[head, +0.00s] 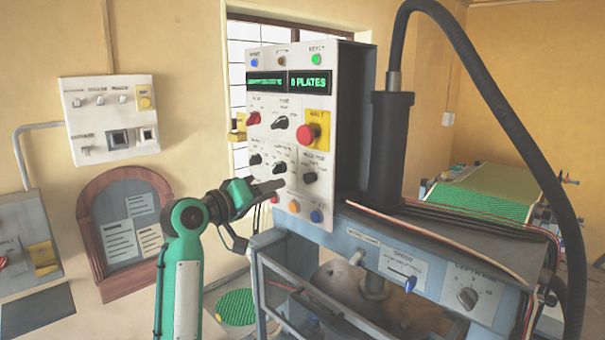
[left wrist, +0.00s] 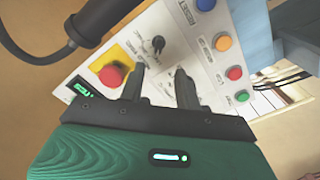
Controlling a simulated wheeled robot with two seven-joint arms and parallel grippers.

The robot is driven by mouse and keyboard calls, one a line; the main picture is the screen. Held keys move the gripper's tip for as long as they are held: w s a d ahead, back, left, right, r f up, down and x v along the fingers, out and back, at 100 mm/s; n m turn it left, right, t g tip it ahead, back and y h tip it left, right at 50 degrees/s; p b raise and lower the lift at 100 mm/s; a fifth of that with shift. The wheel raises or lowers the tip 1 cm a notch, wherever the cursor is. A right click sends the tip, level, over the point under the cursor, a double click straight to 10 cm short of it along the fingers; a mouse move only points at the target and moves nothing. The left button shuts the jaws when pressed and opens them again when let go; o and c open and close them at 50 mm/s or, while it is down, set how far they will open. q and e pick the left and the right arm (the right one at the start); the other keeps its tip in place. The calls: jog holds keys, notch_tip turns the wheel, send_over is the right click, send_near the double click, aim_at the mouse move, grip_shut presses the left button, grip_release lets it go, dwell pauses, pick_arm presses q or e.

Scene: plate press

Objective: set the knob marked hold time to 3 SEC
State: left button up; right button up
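The control panel (head: 282,190) is white and upright on the press. The knob that seems marked hold time (head: 309,177) is small and black, below the red mushroom button (head: 308,133). The lettering around it is too small to read surely, and I cannot tell its setting. The black knob in the left wrist view (left wrist: 158,43), near the red button, appears to be the same one. My left gripper (head: 278,187) is at the lower panel, left of the knob and apart from it. Its two fingers stand apart with nothing between them in the left wrist view (left wrist: 160,82). My right gripper is not in view.
Other knobs, such as the large black one (head: 280,122), and coloured buttons (head: 316,216) crowd the panel. A black cylinder with a thick hose (head: 388,140) stands to its right. The press ledge with a depth knob (head: 467,298) juts out below.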

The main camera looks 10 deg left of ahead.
aim_at(304, 180)
pick_arm(q)
jog(key=p+x, duration=0.4)
jog(key=x, duration=0.5)
jog(key=shift+d+r, duration=0.1)
jog(key=shift+r, duration=0.05)
jog(key=shift+w+d, duration=0.2)
jog(key=shift+w, duration=0.05)
jog(key=c, duration=0.7)
